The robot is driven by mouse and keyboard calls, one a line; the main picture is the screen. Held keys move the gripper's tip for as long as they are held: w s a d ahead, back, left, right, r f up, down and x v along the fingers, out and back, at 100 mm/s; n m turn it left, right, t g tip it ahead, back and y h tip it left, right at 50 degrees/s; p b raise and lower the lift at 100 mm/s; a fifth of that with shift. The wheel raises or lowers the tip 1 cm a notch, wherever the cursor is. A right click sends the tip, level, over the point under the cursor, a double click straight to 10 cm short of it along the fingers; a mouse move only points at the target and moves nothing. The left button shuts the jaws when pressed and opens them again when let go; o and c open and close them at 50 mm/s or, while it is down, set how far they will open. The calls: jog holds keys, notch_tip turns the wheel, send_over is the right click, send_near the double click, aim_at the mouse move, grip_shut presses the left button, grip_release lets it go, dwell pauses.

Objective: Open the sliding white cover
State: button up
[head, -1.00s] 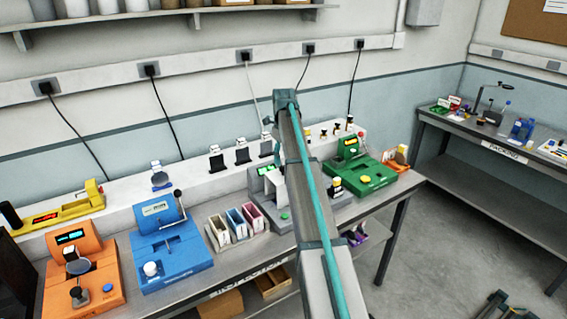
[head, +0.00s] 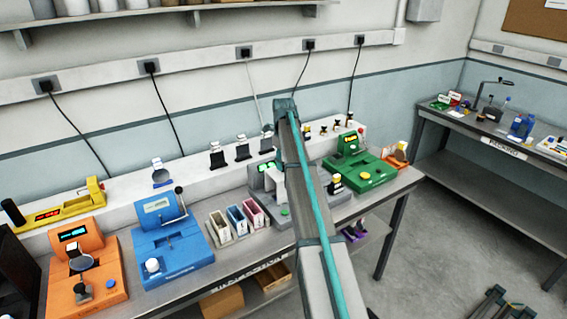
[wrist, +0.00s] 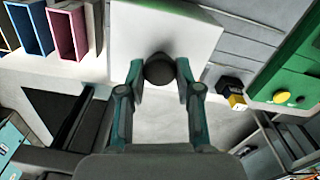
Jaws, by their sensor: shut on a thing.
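The white cover (wrist: 165,25) fills the top middle of the wrist view as a plain flat panel with a round dark knob (wrist: 159,70) on its near side. My gripper (wrist: 160,72) is shut on this knob, with one teal finger on each side of it. In the head view part of the white cover (head: 267,181) shows on the grey machine (head: 283,212), left of my arm. My arm hides much of that machine, the knob and my gripper there. How far the cover stands open cannot be told.
Pink, blue and cream bins (head: 236,219) stand left of the grey machine. A green machine (head: 362,176) with a yellow button is to its right, with a small black-and-yellow piece (head: 335,184) between. Blue (head: 170,243) and orange (head: 85,280) machines stand farther left.

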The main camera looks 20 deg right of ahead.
grip_shut()
jog(key=shift+d, duration=0.2)
jog(key=w+d+b, duration=0.1)
jog(key=d, duration=1)
jog(key=shift+w+d, duration=0.25)
jog(key=o, duration=1.1)
grip_release()
jog(key=shift+c, duration=0.2)
notch_tip(320, 180, up, 12)
